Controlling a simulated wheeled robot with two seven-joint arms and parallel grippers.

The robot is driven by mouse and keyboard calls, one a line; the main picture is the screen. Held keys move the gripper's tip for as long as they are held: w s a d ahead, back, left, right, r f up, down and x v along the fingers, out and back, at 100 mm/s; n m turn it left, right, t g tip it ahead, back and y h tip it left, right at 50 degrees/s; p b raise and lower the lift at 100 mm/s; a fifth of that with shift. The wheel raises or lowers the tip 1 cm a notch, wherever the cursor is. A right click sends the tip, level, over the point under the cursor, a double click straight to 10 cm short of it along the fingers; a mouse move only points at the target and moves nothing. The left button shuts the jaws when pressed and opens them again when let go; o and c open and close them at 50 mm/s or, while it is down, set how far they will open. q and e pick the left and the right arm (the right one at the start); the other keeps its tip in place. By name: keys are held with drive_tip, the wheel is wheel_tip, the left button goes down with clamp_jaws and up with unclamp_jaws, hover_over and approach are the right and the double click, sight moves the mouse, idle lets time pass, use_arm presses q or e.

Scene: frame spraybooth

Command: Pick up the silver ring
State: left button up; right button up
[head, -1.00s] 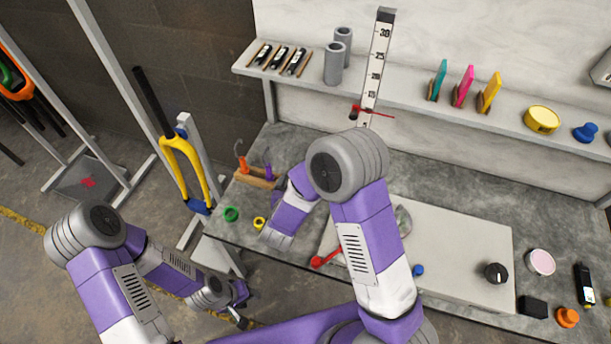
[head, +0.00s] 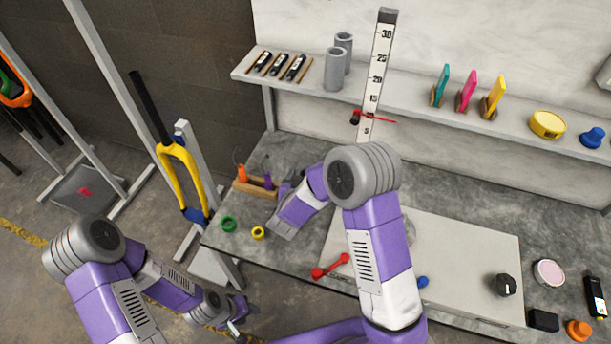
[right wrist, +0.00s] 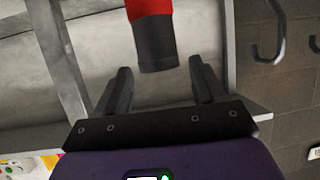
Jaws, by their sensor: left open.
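I cannot make out a silver ring in either view. A green ring (head: 228,224) and a smaller yellow ring (head: 258,233) lie at the left end of the grey bench. My right arm reaches over the bench, its hand just right of the yellow ring; its fingertips are not clear in the head view. In the right wrist view my right gripper (right wrist: 160,72) is open, and a red and black cylindrical thing (right wrist: 154,40) shows between and beyond its fingers, with gaps on both sides. My left gripper (head: 236,322) is open and empty, low in front of the bench.
A wooden block with orange and purple tools (head: 256,186) stands behind the rings. A red tool (head: 330,267) lies by a pale board (head: 465,250). A yellow fork (head: 182,178) stands left of the bench. A shelf (head: 420,106) holds grey cylinders (head: 335,69).

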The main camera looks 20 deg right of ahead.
drive_tip(key=c, duration=0.9)
wheel_tip(320, 180, up, 10)
drive_tip(key=p, duration=0.4)
